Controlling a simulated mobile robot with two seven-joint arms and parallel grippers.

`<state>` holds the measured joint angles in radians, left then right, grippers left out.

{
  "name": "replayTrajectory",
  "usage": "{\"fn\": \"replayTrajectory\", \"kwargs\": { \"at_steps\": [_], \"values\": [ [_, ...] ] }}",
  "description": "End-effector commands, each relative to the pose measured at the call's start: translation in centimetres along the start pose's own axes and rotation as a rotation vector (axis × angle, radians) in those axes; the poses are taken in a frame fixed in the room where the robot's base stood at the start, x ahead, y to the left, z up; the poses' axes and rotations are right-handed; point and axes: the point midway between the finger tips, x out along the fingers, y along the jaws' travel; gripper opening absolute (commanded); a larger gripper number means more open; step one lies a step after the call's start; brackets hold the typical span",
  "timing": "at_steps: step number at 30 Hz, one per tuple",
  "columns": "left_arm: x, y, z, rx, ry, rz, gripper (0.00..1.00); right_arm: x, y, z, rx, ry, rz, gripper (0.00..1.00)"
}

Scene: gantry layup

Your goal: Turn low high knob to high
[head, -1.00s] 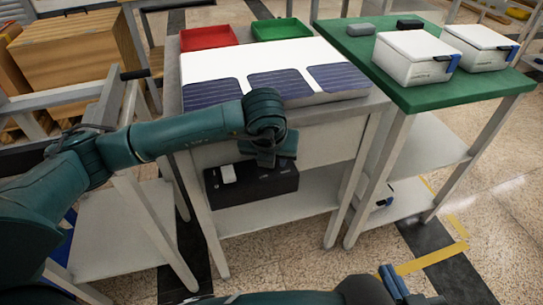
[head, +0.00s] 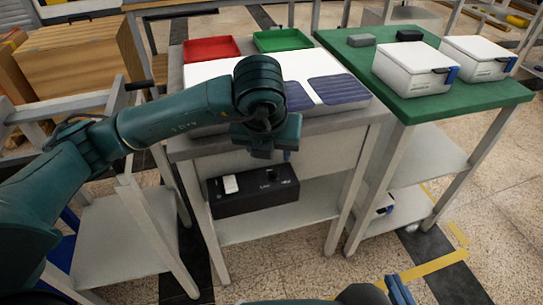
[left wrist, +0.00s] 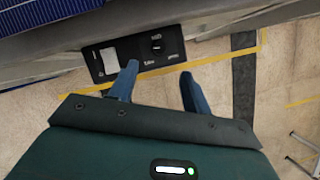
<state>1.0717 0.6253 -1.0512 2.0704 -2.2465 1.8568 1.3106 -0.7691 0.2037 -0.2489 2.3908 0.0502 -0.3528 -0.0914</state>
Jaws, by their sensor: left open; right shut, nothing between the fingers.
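My left gripper (left wrist: 159,69) is open and empty, apart from the knob. In the head view it hangs before the table edge, above the box. My right gripper (head: 400,290) is shut and empty at the bottom edge.
The table's top (head: 205,70) lies above the box and carries dark solar panels (head: 338,89), with a red tray (head: 211,48) and a green tray (head: 283,40) behind. A green table (head: 440,104) with white boxes stands at right. The floor in front is open.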

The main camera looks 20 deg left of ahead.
Motion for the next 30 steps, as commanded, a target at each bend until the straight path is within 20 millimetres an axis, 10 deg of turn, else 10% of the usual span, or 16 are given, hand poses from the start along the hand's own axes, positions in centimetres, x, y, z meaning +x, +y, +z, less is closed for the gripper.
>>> {"fn": "replayTrajectory", "kwargs": {
  "at_steps": [20, 26, 30],
  "values": [
    [-2.9, -0.5, -0.6, 0.014, 0.021, -0.022, 0.48, -0.3, 0.1, -0.6, 0.018, 0.011, 0.008, 0.00],
    [-1.9, -6.5, -8.8, 0.183, 0.302, -0.377, 0.48, -0.3, 0.1, -0.6, 0.017, 0.009, 0.007, 0.00],
    [-6.6, -12.6, -17.1, 0.239, 0.600, -0.918, 0.48, -0.3, 0.1, -0.6, 0.017, 0.008, 0.007, 0.00]
  ]
}}
